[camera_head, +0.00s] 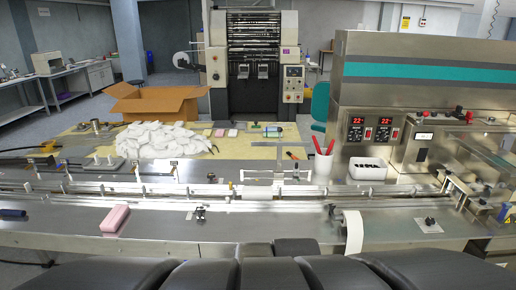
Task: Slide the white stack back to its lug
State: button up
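A low white block (257,193), which looks like the white stack, sits on the infeed track (160,188) of the flow wrapper near the middle of the picture. Thin rails run along the track on both sides of it. Small upright metal pieces stand along the track, but they are too small to tell which is the lug for this stack. The gap between stack and lug cannot be made out. My gripper is not in this view; only dark padded shapes, likely parts of my body, show along the bottom edge.
A pink block (115,218), a dark-handled tool (13,213) and a black clamp (200,213) lie on the steel front ledge.

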aim_at(249, 194)
jog(key=i+l+z, duration=0.25)
jog(key=i+l, duration=0.25)
jog(key=i+l+z, duration=0.25)
jog(key=i+l, duration=0.15)
jog(key=i, duration=0.3)
